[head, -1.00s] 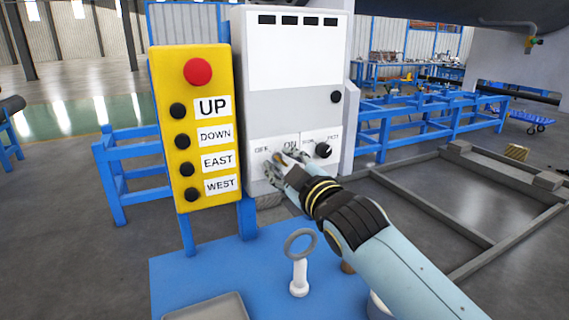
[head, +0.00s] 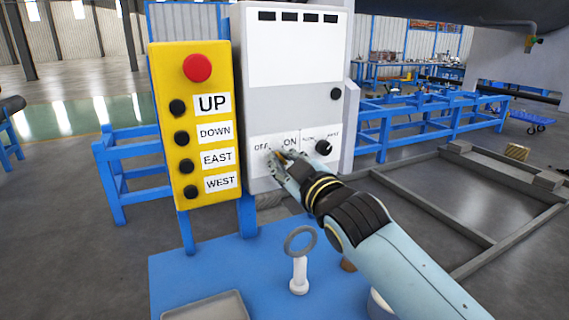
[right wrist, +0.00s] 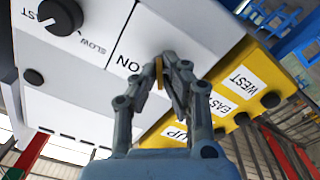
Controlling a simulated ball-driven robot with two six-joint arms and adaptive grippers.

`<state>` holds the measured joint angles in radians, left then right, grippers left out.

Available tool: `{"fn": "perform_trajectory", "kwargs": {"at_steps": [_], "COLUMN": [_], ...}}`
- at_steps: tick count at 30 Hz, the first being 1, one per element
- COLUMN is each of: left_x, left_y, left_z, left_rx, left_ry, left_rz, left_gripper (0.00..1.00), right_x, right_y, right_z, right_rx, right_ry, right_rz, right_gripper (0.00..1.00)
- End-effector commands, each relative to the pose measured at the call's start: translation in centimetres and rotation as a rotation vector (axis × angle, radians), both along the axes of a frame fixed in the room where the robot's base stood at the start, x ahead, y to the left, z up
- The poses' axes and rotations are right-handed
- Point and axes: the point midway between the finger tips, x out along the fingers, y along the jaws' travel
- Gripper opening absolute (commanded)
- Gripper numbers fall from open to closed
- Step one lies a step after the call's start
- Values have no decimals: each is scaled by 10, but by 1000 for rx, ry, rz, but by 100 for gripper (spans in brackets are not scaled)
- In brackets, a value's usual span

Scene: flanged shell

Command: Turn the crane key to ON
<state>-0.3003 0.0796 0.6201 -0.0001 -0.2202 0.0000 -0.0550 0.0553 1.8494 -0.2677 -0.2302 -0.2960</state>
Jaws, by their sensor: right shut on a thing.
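The grey control box (head: 285,112) carries a white switch plate with OFF and ON labels. My right gripper (head: 279,158) is at this plate, just below the labels, and its fingers cover most of the key. A small gold-yellow key (right wrist: 159,73) shows between the fingertips in the right wrist view, close to the ON label (right wrist: 130,64). The right gripper (right wrist: 168,75) is shut on it. Which label the key points to is hard to tell. My left gripper is not in view.
A black SLOW/FAST knob (head: 323,147) sits just right of the gripper. A yellow pendant (head: 205,75) with a red button and several black buttons stands left of the box. Below are a blue table (head: 185,275), a grey tray (head: 208,306) and a white post with a ring (head: 300,268).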

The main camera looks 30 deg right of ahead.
Motion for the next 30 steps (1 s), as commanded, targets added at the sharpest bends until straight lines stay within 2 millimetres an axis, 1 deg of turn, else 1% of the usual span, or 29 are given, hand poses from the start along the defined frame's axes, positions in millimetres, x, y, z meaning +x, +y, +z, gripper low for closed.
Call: {"fn": "perform_trajectory", "kwargs": {"at_steps": [9, 30], "left_x": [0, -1], "left_y": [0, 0], "left_z": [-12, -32], "left_rx": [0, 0], "left_ry": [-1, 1], "left_rz": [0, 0], "left_gripper": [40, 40], "right_x": [0, 0], "right_y": [0, 0], "right_z": [-2, -3], "right_rx": [287, 949], "right_ry": [-15, -52], "right_rz": [0, -1], "right_gripper": [0, 0]}}
